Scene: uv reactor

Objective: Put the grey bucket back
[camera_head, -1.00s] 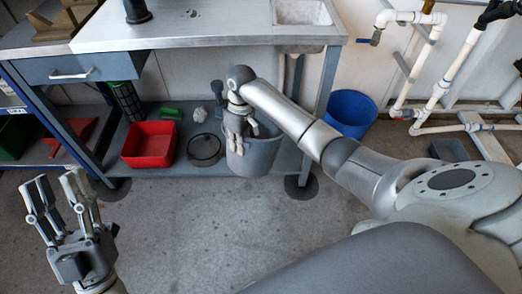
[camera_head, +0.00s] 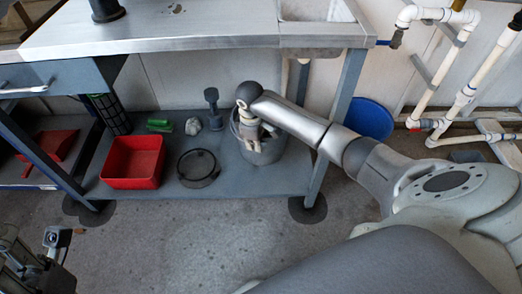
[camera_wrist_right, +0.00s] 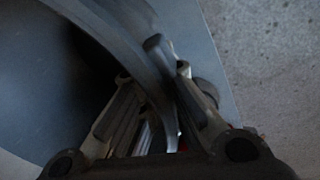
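The grey bucket (camera_head: 268,153) is upright at the right part of the low shelf under the workbench, inside the shelf's front edge. I cannot tell whether its base touches the shelf. My right gripper (camera_head: 250,143) comes over the bucket's near left side. In the right wrist view the fingers (camera_wrist_right: 165,85) close around the bucket's curved wall (camera_wrist_right: 130,35), with the rim between them. My left gripper (camera_head: 35,262) is partly cut off at the bottom left, away from the bucket, and its fingers are unclear.
The low shelf (camera_head: 235,182) also holds a red bin (camera_head: 133,165), a round dark lid-like ring (camera_head: 198,168), a dark grey upright tool (camera_head: 213,108), a white crumpled lump (camera_head: 193,126) and green pieces (camera_head: 160,126). A bench leg (camera_head: 335,130) and a blue bucket (camera_head: 369,118) stand right.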

